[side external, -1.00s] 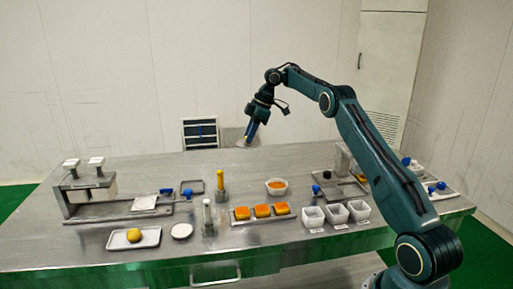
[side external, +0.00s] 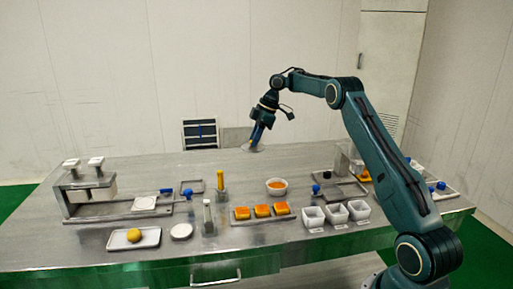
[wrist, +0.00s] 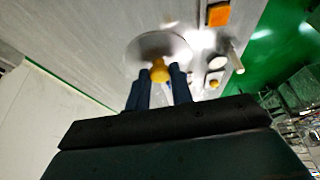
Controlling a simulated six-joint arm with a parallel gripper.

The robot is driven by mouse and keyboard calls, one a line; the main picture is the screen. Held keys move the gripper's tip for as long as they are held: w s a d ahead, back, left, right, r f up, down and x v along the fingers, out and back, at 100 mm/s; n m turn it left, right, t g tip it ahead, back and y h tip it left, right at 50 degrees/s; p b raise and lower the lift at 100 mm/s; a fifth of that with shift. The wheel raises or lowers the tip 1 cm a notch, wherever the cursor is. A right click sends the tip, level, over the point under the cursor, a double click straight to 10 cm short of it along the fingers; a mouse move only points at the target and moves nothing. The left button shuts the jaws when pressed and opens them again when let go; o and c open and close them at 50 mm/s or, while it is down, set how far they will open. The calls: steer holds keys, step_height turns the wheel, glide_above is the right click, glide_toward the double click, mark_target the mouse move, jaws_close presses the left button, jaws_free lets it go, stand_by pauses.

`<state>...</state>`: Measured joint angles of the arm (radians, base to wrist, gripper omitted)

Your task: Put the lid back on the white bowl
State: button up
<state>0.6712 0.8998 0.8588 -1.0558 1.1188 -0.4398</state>
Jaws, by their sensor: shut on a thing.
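The white bowl (side external: 276,190) stands open on the steel table, with orange filling inside. The lid (side external: 252,149) is a thin, pale, see-through disc held in the air behind and left of the bowl. My gripper (side external: 256,142) is shut on the lid's knob. In the wrist view, my gripper's blue fingers (wrist: 160,80) stand on either side of the yellow knob (wrist: 159,68), with the round lid (wrist: 145,47) beyond them. The lid is apart from the bowl. I cannot make out the bowl clearly in the wrist view.
A tray (side external: 237,219) with several orange blocks lies in front of the bowl. White containers (side external: 335,214) stand to the right. A yellow-topped upright tool (side external: 221,181) stands left of the bowl, and a press (side external: 84,187) at far left. The table behind the bowl is clear.

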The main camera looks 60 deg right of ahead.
steer(key=s+d+f, duration=0.5)
steer(key=s+f, duration=0.2)
steer(key=shift+d+f, duration=0.15)
steer(key=shift+f, duration=0.15)
steer(key=shift+s+f, duration=0.1)
steer(key=shift+f, duration=0.1)
steer(key=shift+f, duration=2.95)
steer(key=shift+f, duration=0.2)
stand_by(0.3)
steer(key=o, duration=1.5)
steer(key=shift+r, duration=0.15)
